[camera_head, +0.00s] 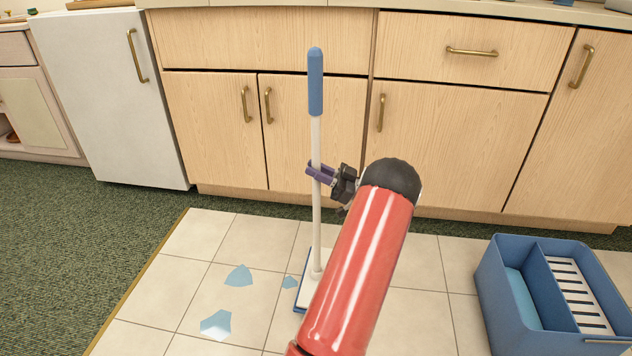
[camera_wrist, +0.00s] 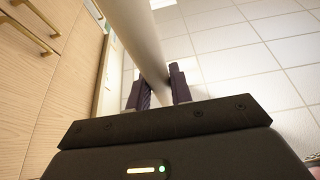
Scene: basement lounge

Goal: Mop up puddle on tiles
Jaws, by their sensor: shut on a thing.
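A mop (camera_head: 317,190) stands upright on the tiles, with a blue grip on top, a white shaft and a flat white head with a blue edge. My gripper (camera_head: 319,172) is shut around the white shaft below the blue grip. In the wrist view the shaft (camera_wrist: 146,45) runs between the two dark fingers (camera_wrist: 160,88). The puddle shows as separate light-blue patches on the tiles: one at the front (camera_head: 216,324), one farther back (camera_head: 239,276) and a small one (camera_head: 290,282) beside the mop head. My arm hides part of the head.
A blue bucket (camera_head: 491,290) with a divider and a white slatted wringer stands on the tiles at the right. Wooden cabinets (camera_head: 215,125) and a white fridge (camera_head: 110,100) close off the back. Green carpet (camera_head: 80,240) lies left of the tiles, past a wooden edge strip.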

